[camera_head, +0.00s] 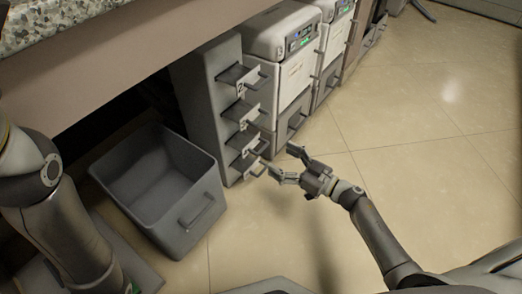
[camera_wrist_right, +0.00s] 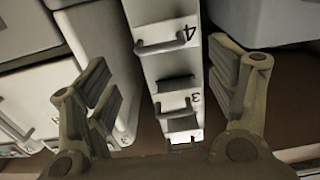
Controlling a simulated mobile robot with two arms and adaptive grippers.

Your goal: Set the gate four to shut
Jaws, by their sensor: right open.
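Gate four (camera_head: 249,165) is the lowest front on the narrow grey rack (camera_head: 207,105), close to the floor. Its front and bar handle also show in the right wrist view (camera_wrist_right: 165,43), with a black 4 beside the handle, upside down. A dark gap lies along the edge of its front, so it looks drawn out rather than flush. My right gripper (camera_head: 287,162) is open and empty, just in front of gate four, apart from the handle. In the right wrist view its fingers spread either side of the rack column. My left gripper is out of view.
Gate three (camera_head: 241,114) and gate two (camera_head: 241,76) sit above gate four, with handles sticking out. A grey bin (camera_head: 158,178) stands left of the rack. A white-fronted machine (camera_head: 288,75) stands to its right. The tiled floor (camera_head: 400,110) at the right is clear.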

